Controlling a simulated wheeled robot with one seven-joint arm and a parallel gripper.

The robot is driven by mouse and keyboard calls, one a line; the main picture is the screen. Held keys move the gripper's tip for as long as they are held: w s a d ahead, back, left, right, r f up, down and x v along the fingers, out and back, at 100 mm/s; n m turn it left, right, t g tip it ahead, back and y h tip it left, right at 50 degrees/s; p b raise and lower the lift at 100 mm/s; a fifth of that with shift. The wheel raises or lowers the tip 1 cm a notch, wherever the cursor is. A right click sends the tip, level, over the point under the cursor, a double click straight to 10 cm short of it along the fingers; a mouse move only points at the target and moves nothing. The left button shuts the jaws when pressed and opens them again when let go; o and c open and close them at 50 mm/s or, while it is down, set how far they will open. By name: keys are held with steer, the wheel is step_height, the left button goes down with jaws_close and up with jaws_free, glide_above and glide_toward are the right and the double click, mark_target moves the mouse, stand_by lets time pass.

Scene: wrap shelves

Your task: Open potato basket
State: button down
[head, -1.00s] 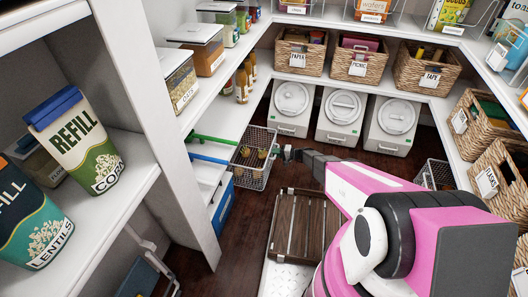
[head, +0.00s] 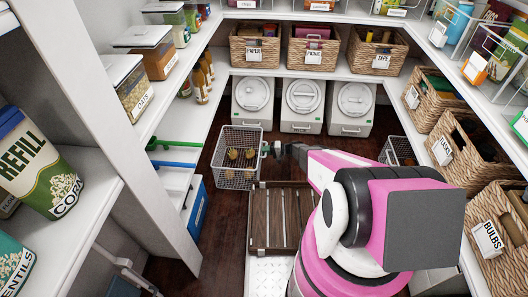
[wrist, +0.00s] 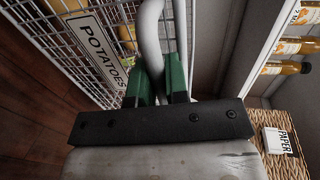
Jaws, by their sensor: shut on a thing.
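The potato basket (head: 237,176) is a wire mesh basket with several potatoes inside. It stands out over the dark floor, left of the middle in the head view. In the wrist view its mesh side and a white label reading POTATOES (wrist: 98,57) are close by on the left. My gripper (head: 276,149) is at the basket's right side. In the wrist view the green fingers of my gripper (wrist: 160,83) are shut on the basket's pale, thick curved handle (wrist: 151,30). Much of the handle is hidden in the head view.
White lidded bins (head: 303,106) stand at the back under woven baskets (head: 313,54). A slatted wooden crate (head: 260,220) is in front of the potato basket. Green and blue rods (head: 170,163) stick out from the left shelf. Dark floor shows around the basket.

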steer(key=c, duration=1.1)
jaws_free()
steer(key=shift+c, duration=0.2)
steer(key=v, duration=1)
steer(key=shift+d, duration=0.4)
steer(key=shift+s+r, duration=0.1)
